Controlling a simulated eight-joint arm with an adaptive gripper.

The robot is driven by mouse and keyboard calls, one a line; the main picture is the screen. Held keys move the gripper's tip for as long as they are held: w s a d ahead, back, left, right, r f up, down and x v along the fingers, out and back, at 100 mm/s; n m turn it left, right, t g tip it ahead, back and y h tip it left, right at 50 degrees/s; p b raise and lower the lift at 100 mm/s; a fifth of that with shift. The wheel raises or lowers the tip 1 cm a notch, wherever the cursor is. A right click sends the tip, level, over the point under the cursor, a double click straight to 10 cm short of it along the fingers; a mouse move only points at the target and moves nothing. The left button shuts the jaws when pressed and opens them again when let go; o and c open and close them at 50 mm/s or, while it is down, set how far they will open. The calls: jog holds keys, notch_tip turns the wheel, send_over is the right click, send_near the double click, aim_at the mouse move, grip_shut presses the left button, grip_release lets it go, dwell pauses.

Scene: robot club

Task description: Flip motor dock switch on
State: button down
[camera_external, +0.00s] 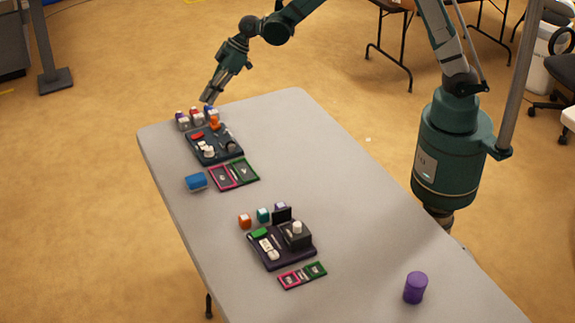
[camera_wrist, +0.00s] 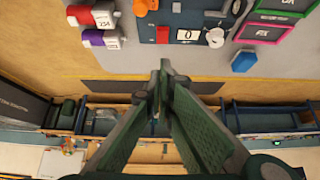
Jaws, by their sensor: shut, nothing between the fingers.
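Two dark docks stand on the grey table; I cannot tell which one is the motor dock. The far dock (camera_external: 228,157) carries a red piece (camera_external: 197,135), an orange part (camera_external: 214,123) and white parts. It shows at the top of the wrist view as a dark blue panel (camera_wrist: 187,18) with a "0" display (camera_wrist: 187,36) and a white knob (camera_wrist: 215,38). The near dock (camera_external: 283,262) carries a green piece (camera_external: 259,233) and a white knob on a black box (camera_external: 296,237). My gripper (camera_external: 207,98) is shut and empty, above the table's far edge, apart from the far dock. No switch is clearly identifiable.
Several labelled blocks (camera_external: 183,123) stand beyond the far dock. Pink (camera_external: 223,177) and green (camera_external: 245,171) framed trays and a blue block (camera_external: 195,182) lie nearer. A purple cylinder (camera_external: 415,288) stands at the front right. The table's right side is mostly clear.

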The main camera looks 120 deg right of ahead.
jog(key=b, duration=0.1)
send_over(198, 134)
jog(key=f, duration=0.6)
jog(key=shift+s+f, duration=0.25)
jog(key=shift+s, duration=0.1)
notch_tip(198, 134, down, 3)
jog(key=shift+s+r+b, duration=0.1)
jog(key=shift+b, duration=0.35)
jog(key=shift+s+f, duration=0.1)
jog(key=shift+f, duration=0.6)
jog(key=shift+s+f+t+b, duration=0.25)
jog(key=shift+f+t+b, duration=0.3)
jog(key=shift+b, duration=0.25)
jog(key=shift+r, duration=0.1)
jog(key=shift+w+r, duration=0.1)
jog(key=shift+w, duration=0.1)
jog(key=shift+w+r, duration=0.15)
jog(key=shift+w, duration=0.4)
